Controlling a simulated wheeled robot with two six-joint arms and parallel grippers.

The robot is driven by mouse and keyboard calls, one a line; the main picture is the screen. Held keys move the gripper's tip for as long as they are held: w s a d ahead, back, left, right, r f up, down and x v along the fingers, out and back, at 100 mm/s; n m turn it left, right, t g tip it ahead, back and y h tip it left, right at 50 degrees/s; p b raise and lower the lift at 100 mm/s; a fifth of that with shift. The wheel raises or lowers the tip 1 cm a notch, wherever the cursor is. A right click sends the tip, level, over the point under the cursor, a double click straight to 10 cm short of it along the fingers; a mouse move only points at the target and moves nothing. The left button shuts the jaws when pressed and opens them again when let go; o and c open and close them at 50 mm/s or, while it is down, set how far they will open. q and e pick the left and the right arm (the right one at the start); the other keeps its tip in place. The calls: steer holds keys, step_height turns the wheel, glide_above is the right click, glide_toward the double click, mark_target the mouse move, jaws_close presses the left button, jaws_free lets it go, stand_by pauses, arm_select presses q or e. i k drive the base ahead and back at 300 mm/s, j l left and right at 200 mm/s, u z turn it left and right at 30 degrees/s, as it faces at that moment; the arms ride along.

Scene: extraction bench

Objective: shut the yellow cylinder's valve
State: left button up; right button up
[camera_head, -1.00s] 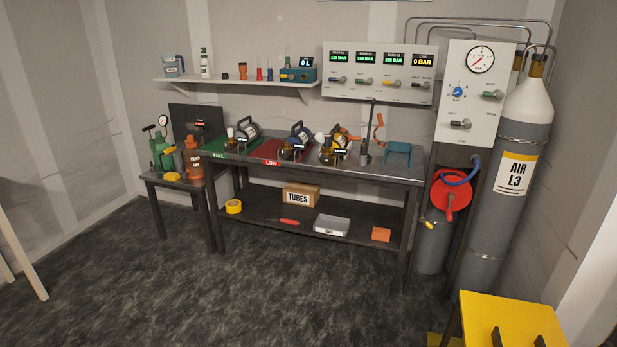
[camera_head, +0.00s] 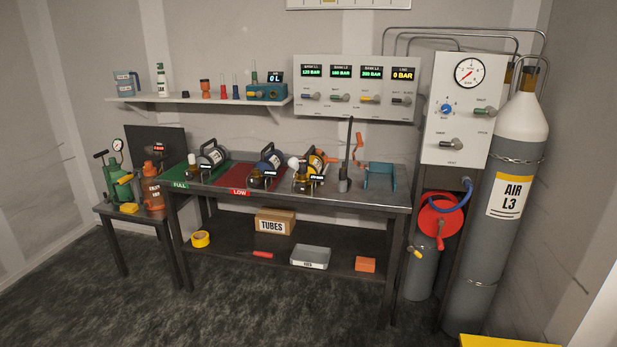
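Three small cylinders lie on the metal workbench (camera_head: 375,199). The one with yellow on its body (camera_head: 318,161) is the rightmost, to the right of the red mat. Its brass valve end (camera_head: 301,184) faces the front left, with a pale round knob (camera_head: 293,162) beside it. I cannot tell whether this valve is open or shut. A dark-blue cylinder (camera_head: 271,158) is on the red "LOW" mat (camera_head: 237,178), and a grey one (camera_head: 211,155) is on the green "FULL" mat (camera_head: 180,175). Neither of my grippers is in view.
A gauge panel (camera_head: 457,110) and a tall AIR L3 cylinder (camera_head: 493,233) stand right of the bench. A grey upright tool (camera_head: 345,172) and blue stand (camera_head: 379,176) are near the yellow cylinder. A yellow surface (camera_head: 505,341) shows at bottom right. The floor in front is clear.

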mark_target(300, 187)
steer(key=i+j, duration=1.2)
